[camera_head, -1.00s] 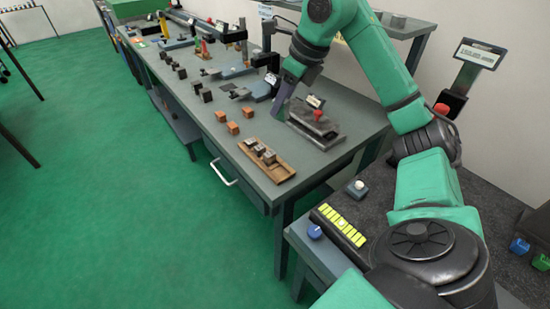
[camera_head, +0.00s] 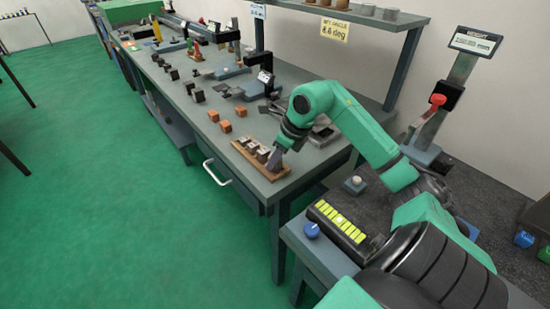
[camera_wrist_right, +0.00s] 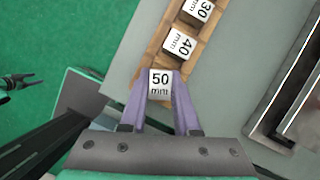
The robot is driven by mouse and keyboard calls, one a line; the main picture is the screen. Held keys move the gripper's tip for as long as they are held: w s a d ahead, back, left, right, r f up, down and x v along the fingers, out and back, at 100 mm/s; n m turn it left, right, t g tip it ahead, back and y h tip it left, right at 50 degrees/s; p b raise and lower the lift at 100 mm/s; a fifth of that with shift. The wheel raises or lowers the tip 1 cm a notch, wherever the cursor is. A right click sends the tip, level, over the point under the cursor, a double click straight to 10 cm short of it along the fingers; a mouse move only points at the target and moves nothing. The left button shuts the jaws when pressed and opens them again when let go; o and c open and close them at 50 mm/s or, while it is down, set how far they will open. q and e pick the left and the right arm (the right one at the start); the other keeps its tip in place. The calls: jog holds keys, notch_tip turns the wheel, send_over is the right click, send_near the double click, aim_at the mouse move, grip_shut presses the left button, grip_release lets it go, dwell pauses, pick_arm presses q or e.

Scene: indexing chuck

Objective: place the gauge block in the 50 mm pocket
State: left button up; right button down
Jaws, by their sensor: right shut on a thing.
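The gauge block (camera_wrist_right: 160,84), its white top marked "50 mm", is between the fingertips of my right gripper (camera_wrist_right: 160,92), which is shut on it. It lines up with the 40 mm block (camera_wrist_right: 180,43) and 30 mm block (camera_wrist_right: 198,9) in the wooden tray (camera_wrist_right: 150,52). The block is at the tray's near end; I cannot tell whether it rests on the pocket floor. In the head view my right gripper (camera_head: 276,160) is down at the near end of the tray (camera_head: 238,148). The pocket under the block is hidden.
Orange cubes (camera_head: 225,126) and dark blocks (camera_head: 198,95) lie further back on the bench (camera_head: 290,185). A dark metal fixture (camera_wrist_right: 295,100) stands right of the tray in the wrist view. A shelf (camera_head: 370,18) stands above the bench's back edge.

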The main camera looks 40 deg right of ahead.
jog(key=c, duration=0.6)
grip_release()
jog(key=shift+c, duration=0.2)
jog(key=b+v, duration=0.1)
jog(key=v, duration=1.1)
